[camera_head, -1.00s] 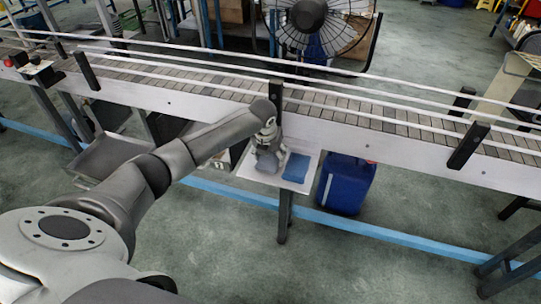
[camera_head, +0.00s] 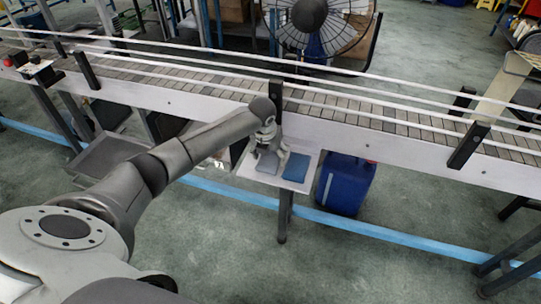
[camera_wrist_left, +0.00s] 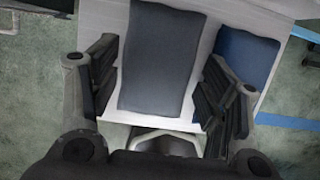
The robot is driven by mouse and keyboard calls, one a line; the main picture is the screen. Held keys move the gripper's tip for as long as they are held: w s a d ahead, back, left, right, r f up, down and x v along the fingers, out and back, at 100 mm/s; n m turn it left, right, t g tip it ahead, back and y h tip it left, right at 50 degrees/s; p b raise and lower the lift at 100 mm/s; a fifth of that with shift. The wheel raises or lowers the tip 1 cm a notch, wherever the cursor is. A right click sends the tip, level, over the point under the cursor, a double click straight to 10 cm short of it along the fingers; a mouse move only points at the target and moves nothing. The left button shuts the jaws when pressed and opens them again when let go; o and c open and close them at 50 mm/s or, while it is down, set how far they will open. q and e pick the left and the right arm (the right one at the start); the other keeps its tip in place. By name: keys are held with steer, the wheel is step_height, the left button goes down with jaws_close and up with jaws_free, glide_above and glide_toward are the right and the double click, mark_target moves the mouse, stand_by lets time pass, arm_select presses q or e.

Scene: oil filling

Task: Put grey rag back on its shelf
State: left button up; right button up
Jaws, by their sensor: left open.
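The grey rag (camera_head: 267,163) lies on a small white shelf (camera_head: 247,172) below the conveyor. In the left wrist view the rag (camera_wrist_left: 160,62) lies flat, and the shelf (camera_wrist_left: 208,40) shows around it. My left gripper (camera_head: 267,146) is just above the rag. In the left wrist view the fingers of my left gripper (camera_wrist_left: 158,100) are spread wide, one on each side of the rag, with nothing between them gripped. My right gripper is not in view.
A blue rag (camera_head: 297,167) lies on the same shelf, to the right of the grey one. A blue canister (camera_head: 344,184) stands on the floor right of the shelf. The conveyor (camera_head: 380,118) runs along behind and above. The floor in front is clear.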

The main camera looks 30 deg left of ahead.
mark_target(267, 166)
arm_select(q)
steer(key=v, duration=1)
steer(key=shift+r, duration=0.25)
steer(key=shift+s, duration=0.1)
